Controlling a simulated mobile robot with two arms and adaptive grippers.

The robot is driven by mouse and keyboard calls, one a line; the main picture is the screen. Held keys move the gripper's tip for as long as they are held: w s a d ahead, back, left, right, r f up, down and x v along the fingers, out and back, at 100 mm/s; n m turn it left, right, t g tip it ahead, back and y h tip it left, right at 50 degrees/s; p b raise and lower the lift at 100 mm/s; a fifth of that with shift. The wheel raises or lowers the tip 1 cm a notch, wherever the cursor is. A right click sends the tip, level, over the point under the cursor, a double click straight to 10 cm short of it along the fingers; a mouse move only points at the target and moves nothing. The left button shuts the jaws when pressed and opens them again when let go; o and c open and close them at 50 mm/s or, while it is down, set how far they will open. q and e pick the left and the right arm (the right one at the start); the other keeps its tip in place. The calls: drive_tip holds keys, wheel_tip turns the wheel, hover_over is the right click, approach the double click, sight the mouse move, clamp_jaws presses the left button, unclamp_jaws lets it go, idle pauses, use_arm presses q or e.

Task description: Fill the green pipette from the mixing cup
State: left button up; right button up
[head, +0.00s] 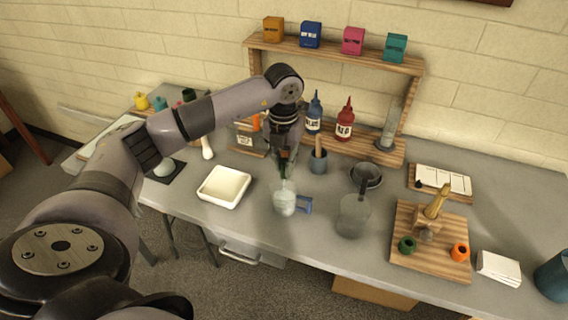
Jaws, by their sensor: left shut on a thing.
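My left gripper (285,158) is shut on the green pipette (283,172), which points down and is mostly hidden by the fingers. Its lower end is over or inside a pale translucent cup (284,204) on the grey table, which I take for the mixing cup. I cannot tell how deep the tip is, or whether liquid is in the pipette. A blue handle-like part (305,204) shows at the cup's right side. My right gripper is not in view.
A white tray (204,191) lies left of the cup. A grey translucent jug (352,216) and a dark bowl (366,176) stand to the right. A blue-grey pot (318,163) stands just behind. Blue (314,118) and red (345,125) bottles stand on the wooden rack (372,150).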

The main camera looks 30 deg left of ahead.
use_arm(q)
drive_tip(key=shift+r+p, duration=2.2)
drive_tip(key=shift+r, duration=1.5)
